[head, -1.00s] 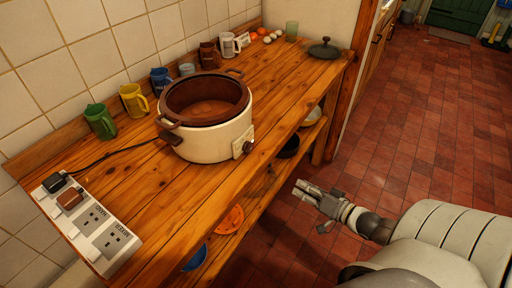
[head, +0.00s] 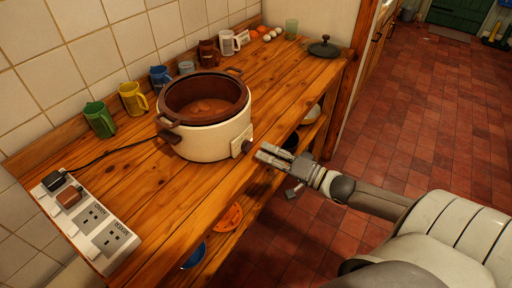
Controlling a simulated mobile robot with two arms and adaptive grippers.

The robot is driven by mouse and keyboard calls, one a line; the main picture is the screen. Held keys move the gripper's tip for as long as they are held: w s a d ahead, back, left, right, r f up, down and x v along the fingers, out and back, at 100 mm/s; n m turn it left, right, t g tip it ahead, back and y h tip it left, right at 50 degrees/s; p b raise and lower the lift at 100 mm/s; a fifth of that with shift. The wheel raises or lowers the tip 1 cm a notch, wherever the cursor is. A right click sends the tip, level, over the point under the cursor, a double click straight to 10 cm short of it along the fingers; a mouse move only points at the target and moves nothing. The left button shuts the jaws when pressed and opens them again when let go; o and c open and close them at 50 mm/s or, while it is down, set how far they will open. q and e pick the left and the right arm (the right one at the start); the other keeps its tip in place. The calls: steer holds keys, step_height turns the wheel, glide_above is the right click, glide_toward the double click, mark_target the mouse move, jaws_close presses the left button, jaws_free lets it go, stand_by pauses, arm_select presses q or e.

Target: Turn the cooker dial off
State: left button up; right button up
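The cooker (head: 208,141) is a round cream pot with a brown inner bowl, standing on the wooden worktop. Its dark dial (head: 247,146) sits on a cream panel on the cooker's right side. My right gripper (head: 262,152) reaches in from the right, its fingertips pointing left at the dial and very close to it. I cannot tell whether they touch it. The fingers look a little apart, with nothing clearly between them. My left gripper is not in view.
A power strip (head: 87,222) with plugs lies at the worktop's near left, and the cooker's cord runs to it. Mugs, including a green one (head: 100,120) and a yellow one (head: 133,99), line the wall. A dark lid (head: 324,47) lies at the far end. Red floor is open at right.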

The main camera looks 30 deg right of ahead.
mark_target(247, 146)
steer(key=shift+x, duration=2.15)
steer(key=shift+c, duration=0.3)
jaws_close()
